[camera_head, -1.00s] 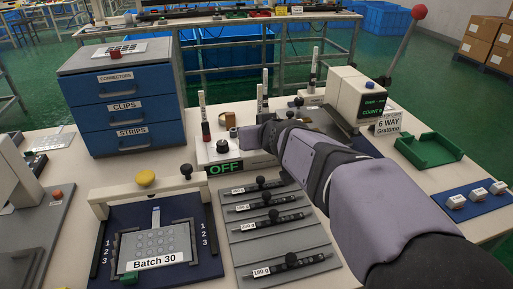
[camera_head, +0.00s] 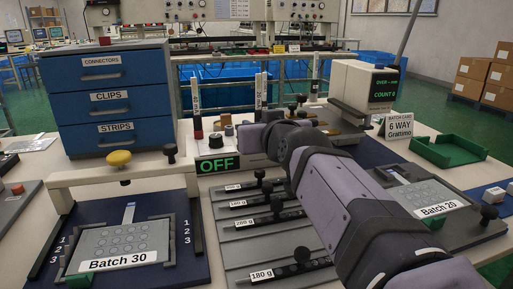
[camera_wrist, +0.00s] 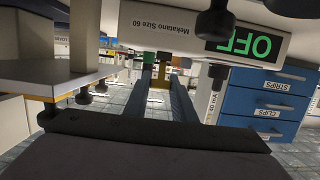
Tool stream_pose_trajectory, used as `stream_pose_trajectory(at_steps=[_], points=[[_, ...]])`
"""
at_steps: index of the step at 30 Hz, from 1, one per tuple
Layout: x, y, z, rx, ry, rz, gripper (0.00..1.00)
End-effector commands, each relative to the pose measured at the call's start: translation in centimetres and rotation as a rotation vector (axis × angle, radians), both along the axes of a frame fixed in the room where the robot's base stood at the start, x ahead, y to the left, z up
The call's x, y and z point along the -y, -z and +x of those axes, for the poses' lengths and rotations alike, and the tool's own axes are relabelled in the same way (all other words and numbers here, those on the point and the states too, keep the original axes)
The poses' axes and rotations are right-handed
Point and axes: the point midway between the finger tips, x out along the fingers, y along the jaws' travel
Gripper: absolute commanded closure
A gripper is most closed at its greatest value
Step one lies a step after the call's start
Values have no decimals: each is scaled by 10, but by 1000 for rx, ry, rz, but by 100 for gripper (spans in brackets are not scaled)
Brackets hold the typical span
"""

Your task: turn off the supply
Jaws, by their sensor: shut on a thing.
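The supply (camera_head: 204,150) is a white box on the table in the middle of the head view. Its display (camera_head: 217,164) glows green and reads OFF. A dark knob (camera_head: 215,140) stands on its top. In the wrist view the supply (camera_wrist: 180,29) is upside down at the top, with its OFF display (camera_wrist: 239,40) and a dark knob (camera_wrist: 214,22). My gripper (camera_wrist: 163,64) is beside the supply, at its right side in the head view. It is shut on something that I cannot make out. My arm hides the supply's right part in the head view.
A blue drawer cabinet (camera_head: 109,101) stands at the left. A press frame (camera_head: 125,170) with a yellow knob spans the Batch 30 plate (camera_head: 125,241). Labelled weights (camera_head: 261,222) lie in front of the supply. A counter (camera_head: 366,88) and a green tray (camera_head: 449,150) are at the right.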

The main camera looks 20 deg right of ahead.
Motion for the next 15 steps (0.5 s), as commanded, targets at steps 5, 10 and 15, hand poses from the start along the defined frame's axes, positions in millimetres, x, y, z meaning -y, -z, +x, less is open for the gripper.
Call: stream_pose_trajectory(at_steps=[5, 10, 15], points=[[0, 11, -2, 43, 0, 0, 99], [0, 9, -3, 74, 0, -1, 99], [0, 6, -4, 93, 0, 0, 99]])
